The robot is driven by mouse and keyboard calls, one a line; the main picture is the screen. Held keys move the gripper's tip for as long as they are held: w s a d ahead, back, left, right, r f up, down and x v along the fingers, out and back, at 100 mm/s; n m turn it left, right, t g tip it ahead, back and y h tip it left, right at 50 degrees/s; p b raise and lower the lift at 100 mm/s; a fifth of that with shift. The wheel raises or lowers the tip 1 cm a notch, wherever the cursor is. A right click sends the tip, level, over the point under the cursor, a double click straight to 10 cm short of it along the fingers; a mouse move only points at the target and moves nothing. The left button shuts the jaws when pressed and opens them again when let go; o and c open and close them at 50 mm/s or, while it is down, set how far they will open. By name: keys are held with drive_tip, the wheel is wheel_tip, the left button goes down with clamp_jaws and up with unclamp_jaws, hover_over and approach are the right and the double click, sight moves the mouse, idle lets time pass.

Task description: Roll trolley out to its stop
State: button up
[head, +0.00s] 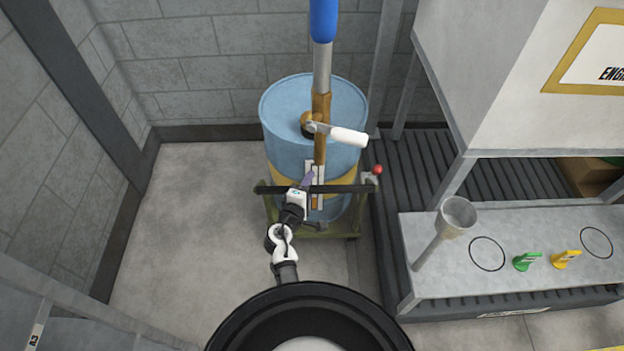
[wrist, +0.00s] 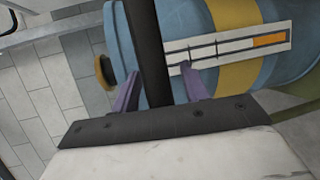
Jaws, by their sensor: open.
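The trolley (head: 351,222) is a low olive-green frame with a dark handle bar (head: 342,188) across its near side. It carries a blue drum (head: 283,110) with a yellow band. My gripper (head: 308,178) is at the handle bar, left of its right end. In the wrist view, the open purple fingers of my gripper (wrist: 157,88) lie on either side of the dark bar (wrist: 150,60). I cannot tell whether either finger touches it. The drum (wrist: 185,40) with its striped gauge (wrist: 225,48) is behind the bar. The trolley's wheels and its stop cannot be made out.
A red knob (head: 378,169) stands by the bar's right end. A grey bench (head: 430,282) with a funnel (head: 457,215) and green and yellow tags is close on the right. Bare floor (head: 185,215) lies to the left. Block walls close the back and left.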

drive_tip(key=shift+c, duration=0.4)
clamp_jaws()
drive_tip(key=shift+s, duration=0.15)
